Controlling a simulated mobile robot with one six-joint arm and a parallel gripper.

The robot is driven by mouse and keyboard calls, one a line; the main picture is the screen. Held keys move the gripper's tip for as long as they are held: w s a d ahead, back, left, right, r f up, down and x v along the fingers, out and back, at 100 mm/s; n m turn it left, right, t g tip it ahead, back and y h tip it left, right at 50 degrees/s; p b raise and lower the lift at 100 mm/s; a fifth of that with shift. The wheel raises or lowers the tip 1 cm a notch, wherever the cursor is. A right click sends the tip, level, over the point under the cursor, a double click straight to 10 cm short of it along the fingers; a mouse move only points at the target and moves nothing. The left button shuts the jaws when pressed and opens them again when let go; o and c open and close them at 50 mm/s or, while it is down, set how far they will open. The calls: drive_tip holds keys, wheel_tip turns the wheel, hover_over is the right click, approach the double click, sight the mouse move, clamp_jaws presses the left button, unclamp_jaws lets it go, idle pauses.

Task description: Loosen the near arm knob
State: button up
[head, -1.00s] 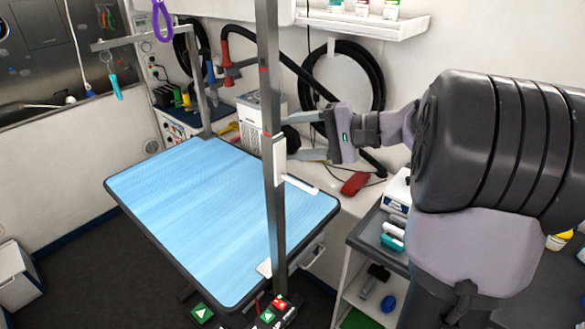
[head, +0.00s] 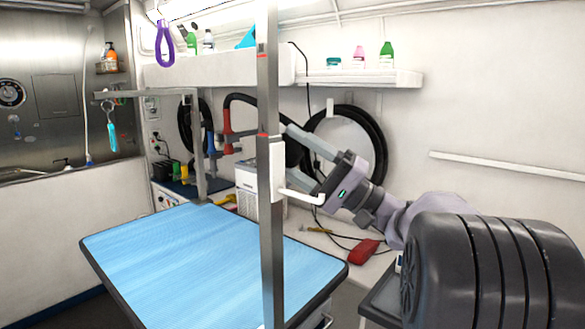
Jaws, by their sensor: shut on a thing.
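The near post (head: 268,100) of the grooming table stands upright in front, grey with red marks and a white bracket (head: 277,172) with a white handle. A black round knob (head: 293,152) shows just right of this post, partly hidden by the post and fingers. My gripper (head: 291,151) reaches in from the right, its two grey fingers above and below the knob, shut on it. The gripper body is tilted, sloping down to the right. The fingertips are partly hidden by the post.
The blue table top (head: 190,262) is bare. A purple loop (head: 164,43) and a teal tool (head: 111,135) hang at left. A black coiled hose (head: 372,130) is on the wall, under a shelf (head: 375,78) with bottles. A red item (head: 363,251) lies on the counter.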

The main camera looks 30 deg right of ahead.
drive_tip(key=shift+n+y, duration=0.5)
drive_tip(key=shift+y, duration=0.2)
drive_tip(key=shift+n+y, duration=0.3)
drive_tip(key=o, duration=1.4)
drive_tip(key=shift+w, duration=0.1)
